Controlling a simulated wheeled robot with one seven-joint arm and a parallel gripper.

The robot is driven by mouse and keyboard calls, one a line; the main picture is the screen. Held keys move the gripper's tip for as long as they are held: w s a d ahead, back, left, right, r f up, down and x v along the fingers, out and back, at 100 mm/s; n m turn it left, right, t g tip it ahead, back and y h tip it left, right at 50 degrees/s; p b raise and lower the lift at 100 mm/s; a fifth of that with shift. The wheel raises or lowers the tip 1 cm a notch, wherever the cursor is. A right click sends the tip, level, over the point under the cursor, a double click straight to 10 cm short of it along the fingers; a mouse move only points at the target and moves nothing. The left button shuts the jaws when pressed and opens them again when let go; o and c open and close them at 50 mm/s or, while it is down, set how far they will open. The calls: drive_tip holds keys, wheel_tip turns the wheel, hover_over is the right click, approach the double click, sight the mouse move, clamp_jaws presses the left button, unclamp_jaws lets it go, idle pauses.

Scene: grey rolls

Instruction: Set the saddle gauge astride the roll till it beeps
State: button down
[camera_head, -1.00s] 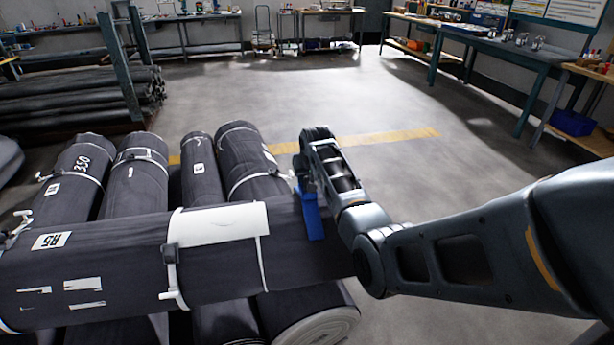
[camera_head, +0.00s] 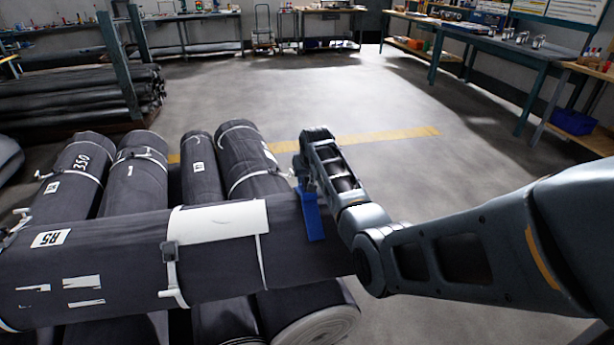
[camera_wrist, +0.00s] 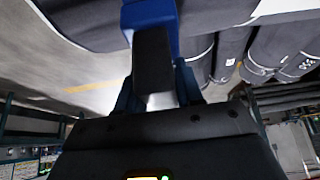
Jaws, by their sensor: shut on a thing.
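The dark grey roll (camera_head: 110,262) lies crosswise on top of other rolls, with a white label band around its middle. The blue saddle gauge (camera_head: 312,218) is at the roll's right part, its blue leg in front of the roll's surface. Whether it touches the roll or sits fully astride is unclear. My gripper (camera_head: 304,180) is shut on the gauge at its upper end. In the wrist view the gauge's blue part (camera_wrist: 150,14) overlaps the roll (camera_wrist: 85,22). A small lit panel (camera_wrist: 148,178) with a green spot is cut off at the bottom edge.
Several grey rolls (camera_head: 135,185) lie under the top roll, strapped in white. A rack of dark rolls (camera_head: 80,98) with a blue-green post stands at the left. Workbenches (camera_head: 500,55) line the right wall. The floor (camera_head: 350,100) beyond the rolls is clear.

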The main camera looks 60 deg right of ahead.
drive_tip(key=c, duration=0.6)
unclamp_jaws()
drive_tip(key=shift+c, duration=0.2)
drive_tip(key=v, duration=0.7)
drive_tip(key=shift+s+a+r+p, duration=0.1)
drive_tip(key=shift+a+r+p, duration=0.05)
drive_tip(key=shift+r+p, duration=0.25)
